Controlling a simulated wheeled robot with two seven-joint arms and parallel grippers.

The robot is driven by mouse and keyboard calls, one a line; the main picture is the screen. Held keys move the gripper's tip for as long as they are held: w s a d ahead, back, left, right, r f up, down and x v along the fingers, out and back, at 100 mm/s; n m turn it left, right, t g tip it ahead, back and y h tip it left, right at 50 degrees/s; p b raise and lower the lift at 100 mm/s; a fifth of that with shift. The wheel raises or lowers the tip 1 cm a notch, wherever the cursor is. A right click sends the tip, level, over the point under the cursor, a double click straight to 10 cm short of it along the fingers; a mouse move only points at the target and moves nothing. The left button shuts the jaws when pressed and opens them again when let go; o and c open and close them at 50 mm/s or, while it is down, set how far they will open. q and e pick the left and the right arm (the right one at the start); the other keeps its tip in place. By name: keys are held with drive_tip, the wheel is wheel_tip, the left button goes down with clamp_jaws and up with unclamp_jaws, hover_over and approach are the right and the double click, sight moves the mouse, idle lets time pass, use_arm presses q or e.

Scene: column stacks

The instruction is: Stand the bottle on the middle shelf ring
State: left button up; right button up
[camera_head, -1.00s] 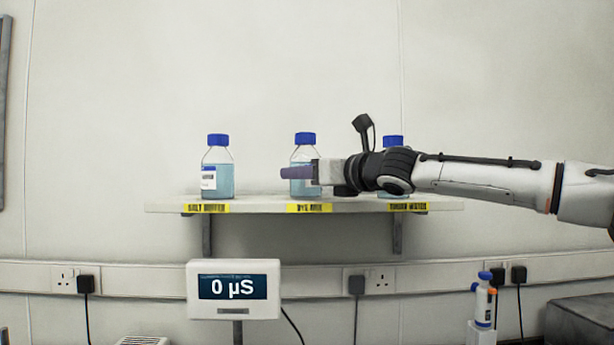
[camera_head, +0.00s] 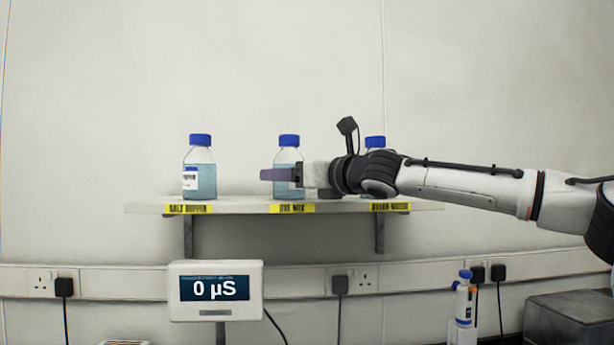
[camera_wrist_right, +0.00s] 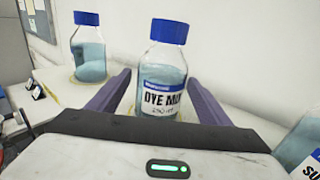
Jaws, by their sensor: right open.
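The bottle labelled DYE MIX (camera_head: 288,155) stands upright on the middle spot of the shelf (camera_head: 237,207), above the middle yellow label. It has a blue cap and pale blue liquid. My right gripper (camera_head: 272,175) reaches in from the right at the bottle's mid-height, with its near finger in front of the glass. In the wrist view the bottle (camera_wrist_right: 162,75) stands between the two spread purple fingers, with gaps visible on both sides. A yellow ring line shows partly at its base. My left gripper is not in view.
A SALT BUFFER bottle (camera_head: 200,170) stands at the left of the shelf. Another blue-capped bottle (camera_head: 375,142) stands at the right, largely hidden behind my right wrist. A display reading 0 µS (camera_head: 215,290) stands below the shelf. Free shelf lies between the left and middle bottles.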

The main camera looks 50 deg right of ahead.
drive_tip(key=s+a, duration=0.1)
drive_tip(key=s, duration=1)
drive_tip(key=shift+s+a, duration=0.15)
drive_tip(key=shift+s, duration=0.15)
